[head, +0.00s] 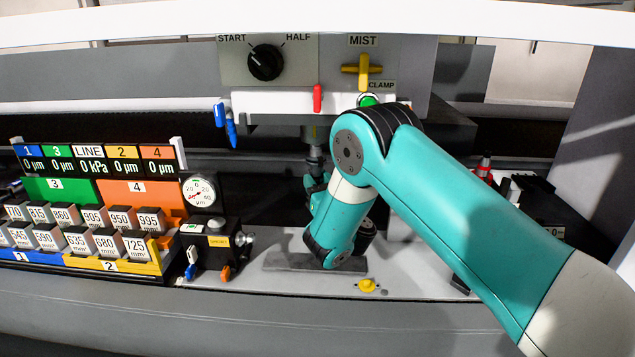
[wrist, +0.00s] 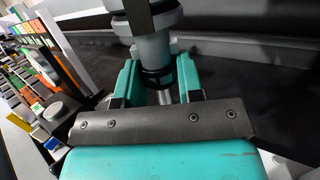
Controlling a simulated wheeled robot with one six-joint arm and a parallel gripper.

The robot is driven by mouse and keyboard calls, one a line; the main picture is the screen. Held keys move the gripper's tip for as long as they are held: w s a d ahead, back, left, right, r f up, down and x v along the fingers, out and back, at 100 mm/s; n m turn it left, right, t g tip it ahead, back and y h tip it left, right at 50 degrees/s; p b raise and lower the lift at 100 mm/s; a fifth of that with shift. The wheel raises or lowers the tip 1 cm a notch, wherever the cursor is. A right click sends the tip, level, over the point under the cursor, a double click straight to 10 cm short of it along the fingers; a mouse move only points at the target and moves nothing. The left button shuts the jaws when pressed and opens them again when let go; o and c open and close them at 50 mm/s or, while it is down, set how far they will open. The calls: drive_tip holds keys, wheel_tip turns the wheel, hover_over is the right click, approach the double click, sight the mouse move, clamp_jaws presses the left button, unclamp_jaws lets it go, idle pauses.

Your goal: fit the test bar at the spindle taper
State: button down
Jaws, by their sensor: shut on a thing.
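The spindle (head: 314,135) hangs down under the machine head, left of my arm's elbow. In the wrist view the grey spindle nose (wrist: 152,48) comes down from the top. My gripper (wrist: 159,80) is just below it, its two teal fingers shut on the test bar (wrist: 165,97). The bar stands roughly upright, with a dark collar between the fingers and a shiny shaft below. Its top meets or lies very close to the spindle nose; I cannot tell how far it is inside the taper. In the head view my arm mostly hides gripper and bar.
The control panel has a START/HALF knob (head: 265,62), a yellow MIST lever (head: 362,70) and a green CLAMP button (head: 368,100). A block rack (head: 85,225) and a dial gauge (head: 199,193) stand at left.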

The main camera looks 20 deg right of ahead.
sight(318, 171)
drive_tip(key=shift+r+p, duration=1.75)
drive_tip(key=shift+r, duration=0.15)
drive_tip(key=c, duration=0.7)
unclamp_jaws()
drive_tip(key=shift+f, duration=0.15)
drive_tip(key=shift+s+f+b, duration=0.1)
drive_tip(key=shift+b, duration=0.25)
